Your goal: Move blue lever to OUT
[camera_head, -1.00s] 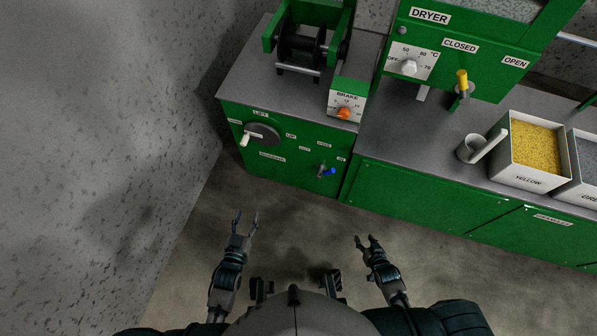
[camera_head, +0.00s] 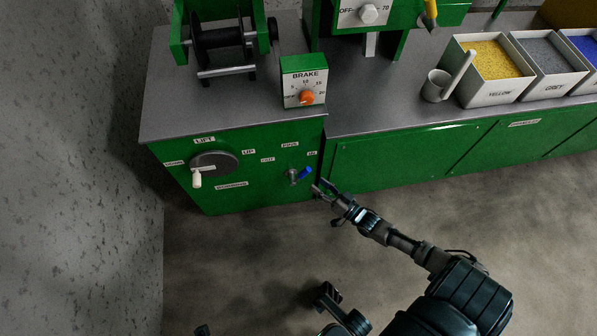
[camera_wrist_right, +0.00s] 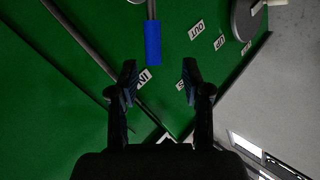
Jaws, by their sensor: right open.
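The blue lever (camera_head: 304,174) sits on the green cabinet front, under the PINS label (camera_head: 290,145). Its handle points up and right, toward the IN label (camera_head: 311,153); the OUT label (camera_head: 267,160) is to its left. In the right wrist view the blue handle (camera_wrist_right: 153,42) lies ahead of the fingers, its tip near the IN label (camera_wrist_right: 144,77). My right gripper (camera_head: 322,188) is open and empty, just right of and below the lever; it also shows in the right wrist view (camera_wrist_right: 160,82).
A lift wheel with a pale handle (camera_head: 197,180) is left of the lever. Above are the counter (camera_head: 165,115), the brake box with an orange knob (camera_head: 306,97), and a winch (camera_head: 222,40). A cup (camera_head: 435,86) and bins stand right. Floor in front is clear.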

